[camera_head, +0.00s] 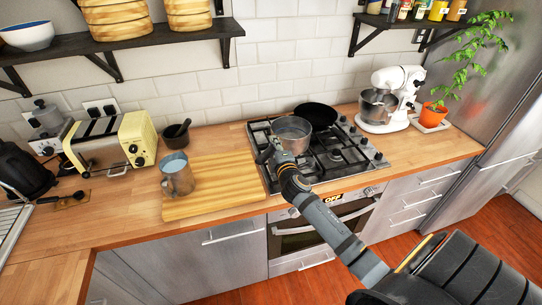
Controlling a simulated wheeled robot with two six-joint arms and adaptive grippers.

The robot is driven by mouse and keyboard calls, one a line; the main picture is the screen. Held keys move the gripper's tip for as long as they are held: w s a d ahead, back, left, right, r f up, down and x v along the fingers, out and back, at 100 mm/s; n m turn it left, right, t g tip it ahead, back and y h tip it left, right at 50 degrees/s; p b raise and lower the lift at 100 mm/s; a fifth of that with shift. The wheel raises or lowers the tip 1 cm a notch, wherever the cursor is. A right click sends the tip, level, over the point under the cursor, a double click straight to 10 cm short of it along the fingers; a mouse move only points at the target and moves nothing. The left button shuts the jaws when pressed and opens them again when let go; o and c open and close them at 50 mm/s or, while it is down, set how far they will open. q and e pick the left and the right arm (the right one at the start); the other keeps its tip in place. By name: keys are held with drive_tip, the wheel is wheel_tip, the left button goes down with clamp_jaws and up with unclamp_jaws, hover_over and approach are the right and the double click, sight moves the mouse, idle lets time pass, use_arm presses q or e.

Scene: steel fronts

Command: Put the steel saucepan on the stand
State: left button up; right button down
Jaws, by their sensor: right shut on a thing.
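The steel saucepan (293,131) is at the front left of the gas hob, over the black grates (337,159). I cannot tell whether it rests on them or is held just above. My right gripper (269,152) is at the saucepan's near left side and shut, seemingly on its handle, which the gripper mostly hides. My right arm comes in from the lower right, across the oven front. My left gripper is not in view. I cannot pick out a separate stand; the hob grates are the only support under the saucepan.
A black frying pan (316,113) sits behind the saucepan. A wooden board (222,196) with a metal jug (177,176) lies left of the hob. A white stand mixer (397,88) and a potted plant (436,108) stand to the right. The hob's front right is free.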

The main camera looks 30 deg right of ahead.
drive_tip(key=shift+f+b, duration=0.3)
drive_tip(key=shift+b, duration=0.15)
wheel_tip(320, 180, down, 6)
drive_tip(key=b, duration=0.5)
drive_tip(key=shift+b, duration=0.3)
drive_tip(key=shift+f+b, duration=0.45)
drive_tip(key=c, duration=1.2)
unclamp_jaws()
drive_tip(key=shift+s, duration=0.1)
drive_tip(key=v, duration=1.2)
